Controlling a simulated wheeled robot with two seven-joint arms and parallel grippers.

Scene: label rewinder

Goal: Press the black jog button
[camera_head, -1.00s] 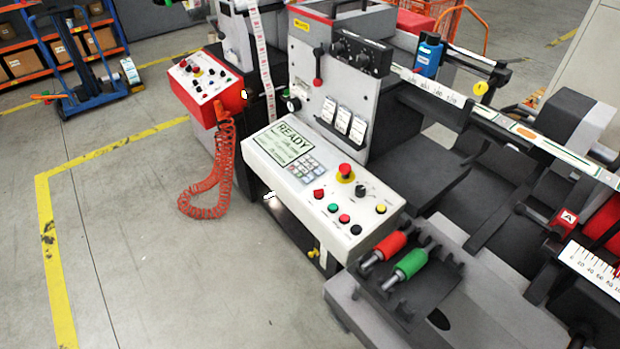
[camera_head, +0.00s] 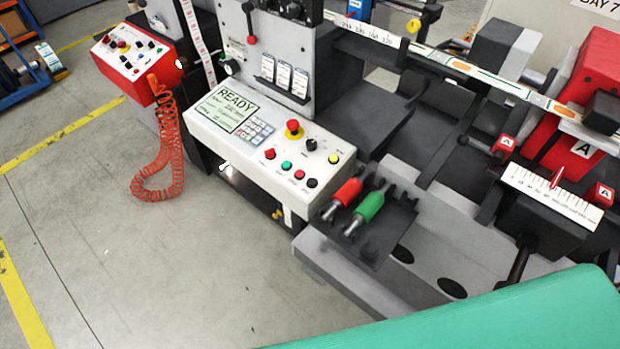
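The white control panel (camera_head: 215,118) is at the centre left. A black button (camera_head: 312,183) sits at the right end of its front row, beside a red button (camera_head: 299,174), a green button (camera_head: 286,165) and another red button (camera_head: 270,154). A black selector knob (camera_head: 311,144) and a yellow button (camera_head: 334,158) are behind them. The button labels are too small to read. Neither gripper is in view, and nothing covers the black button.
A red mushroom button (camera_head: 293,126) stands up on the panel near the keypad. A dark rack with a red-handled tool (camera_head: 347,191) and a green-handled tool (camera_head: 369,206) is right of the panel. A teal surface (camera_head: 500,320) fills the lower right.

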